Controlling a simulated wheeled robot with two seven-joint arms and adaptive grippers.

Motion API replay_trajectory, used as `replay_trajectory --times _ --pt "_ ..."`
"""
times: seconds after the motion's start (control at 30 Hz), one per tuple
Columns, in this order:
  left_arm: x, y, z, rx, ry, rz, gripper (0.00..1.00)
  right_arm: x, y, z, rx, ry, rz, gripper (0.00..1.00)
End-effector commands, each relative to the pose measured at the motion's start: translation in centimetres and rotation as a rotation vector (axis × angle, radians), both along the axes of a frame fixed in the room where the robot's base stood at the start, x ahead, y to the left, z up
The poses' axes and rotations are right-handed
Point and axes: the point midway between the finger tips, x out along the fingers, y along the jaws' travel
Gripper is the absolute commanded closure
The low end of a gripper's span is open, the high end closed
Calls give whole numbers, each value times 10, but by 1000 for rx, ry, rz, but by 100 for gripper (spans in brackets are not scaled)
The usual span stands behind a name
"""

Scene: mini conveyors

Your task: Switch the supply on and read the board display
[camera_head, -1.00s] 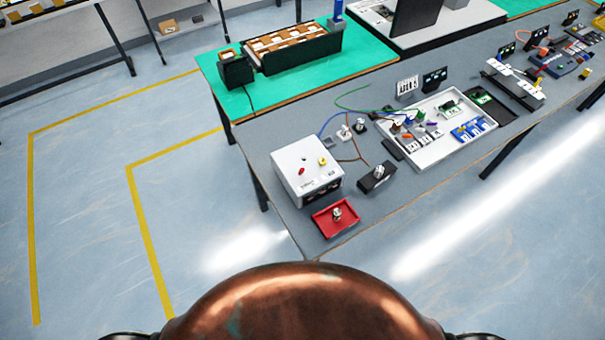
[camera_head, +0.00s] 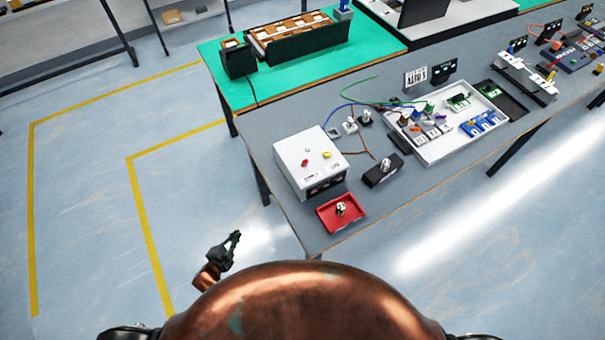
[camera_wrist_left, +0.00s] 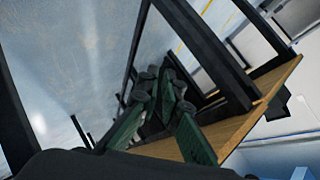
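The supply appears to be the white box (camera_head: 310,158) at the near left end of the grey table, with a red knob and a yellow knob on top. A white tray (camera_head: 424,160) farther right holds the board parts. Small black displays (camera_head: 443,70) stand behind it; their readings are too small to make out. My left gripper (camera_head: 236,237) is over the floor, left of the table's near corner, apart from the supply. My right gripper is not in view.
A red tray (camera_head: 325,222) with a small metal part lies at the table's front edge. A black block (camera_head: 372,182) and blue, green and brown wires are beside the supply. A green-topped table (camera_head: 215,75) stands behind. The floor at left is clear.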

Motion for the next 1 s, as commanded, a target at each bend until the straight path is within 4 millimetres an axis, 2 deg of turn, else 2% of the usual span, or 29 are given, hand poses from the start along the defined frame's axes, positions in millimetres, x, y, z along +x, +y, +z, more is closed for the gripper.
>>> replay_trajectory --times 0.03,0.1,0.17,0.2,0.3,0.4,0.5,0.6,0.7,1.0 --pt "23 -16 31 39 -91 -77 99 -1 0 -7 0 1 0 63" --pt "48 -41 79 102 -219 -186 100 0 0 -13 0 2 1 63" --pt "63 -65 121 158 -334 -277 100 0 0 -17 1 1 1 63" --pt "70 -82 150 196 -411 -335 100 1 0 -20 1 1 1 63" --pt "75 -119 212 285 -587 -462 100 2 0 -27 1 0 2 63" --pt "71 -149 262 357 -731 -556 100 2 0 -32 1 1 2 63" --pt "61 -173 299 416 -847 -628 100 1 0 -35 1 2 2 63" --pt "51 -191 320 460 -932 -691 100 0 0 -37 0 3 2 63" --pt "44 -202 329 487 -983 -735 100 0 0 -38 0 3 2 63" --pt "41 -206 332 492 -997 -748 100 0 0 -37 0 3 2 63"
